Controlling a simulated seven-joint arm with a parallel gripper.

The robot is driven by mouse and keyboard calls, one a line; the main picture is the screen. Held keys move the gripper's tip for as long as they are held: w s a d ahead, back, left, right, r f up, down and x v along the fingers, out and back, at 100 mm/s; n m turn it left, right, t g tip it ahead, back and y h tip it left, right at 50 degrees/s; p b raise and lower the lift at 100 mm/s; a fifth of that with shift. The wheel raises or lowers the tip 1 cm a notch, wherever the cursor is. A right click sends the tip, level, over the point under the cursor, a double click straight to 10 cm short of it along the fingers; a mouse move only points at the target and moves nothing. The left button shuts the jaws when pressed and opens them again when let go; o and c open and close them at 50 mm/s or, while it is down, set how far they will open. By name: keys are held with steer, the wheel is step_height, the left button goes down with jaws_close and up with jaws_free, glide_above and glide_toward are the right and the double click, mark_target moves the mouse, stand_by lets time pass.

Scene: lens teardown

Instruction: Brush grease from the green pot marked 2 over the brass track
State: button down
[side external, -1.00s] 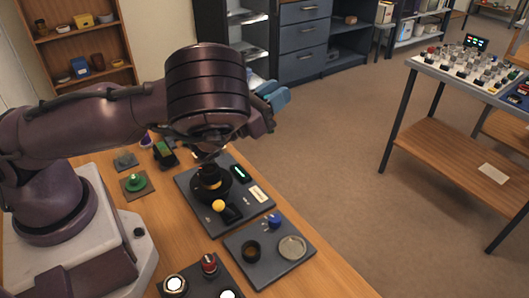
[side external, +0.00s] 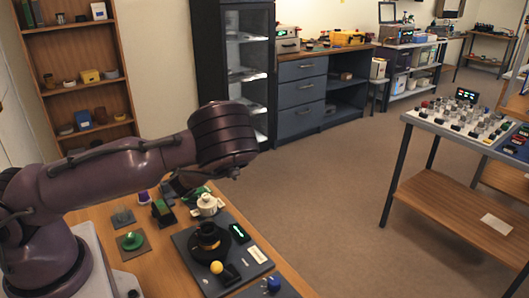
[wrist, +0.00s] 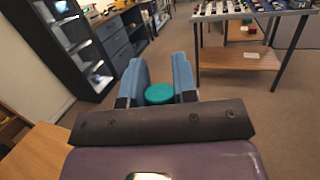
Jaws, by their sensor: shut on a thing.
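My gripper (wrist: 159,88) shows in the wrist view as two blue fingers shut on a teal round piece (wrist: 159,94). Only its flat round face shows, so I cannot tell what it is. In the side external view the fingers are hidden behind my wrist. A green pot-like piece (side external: 131,241) sits on a small dark mat at the left of the table; no number can be read. A black round part with a brass-coloured band (side external: 209,243) stands on a dark tray (side external: 186,236); the band may be the brass track. No brush can be made out.
A cream pot-like piece (side external: 207,205) and a dark green block (side external: 163,211) stand behind the tray. A blue knob (side external: 272,285) is nearer.

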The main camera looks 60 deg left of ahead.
steer(key=s+a+f+n+g+y, duration=0.2)
steer(key=a+g+y, duration=0.1)
steer(key=a, duration=0.4)
steer(key=s+a+f+n+g+y, duration=0.2)
steer(key=a+n+g+y, duration=0.1)
steer(key=a, duration=0.5)
step_height(320, 180, down, 6)
steer(key=shift+s+f+g, duration=0.25)
steer(key=shift+s+g, duration=0.05)
steer(key=shift+f, duration=0.65)
stand_by(0.4)
steer(key=shift+r, duration=0.1)
stand_by(0.4)
step_height(320, 180, up, 7)
stand_by(0.8)
steer(key=shift+y, duration=0.3)
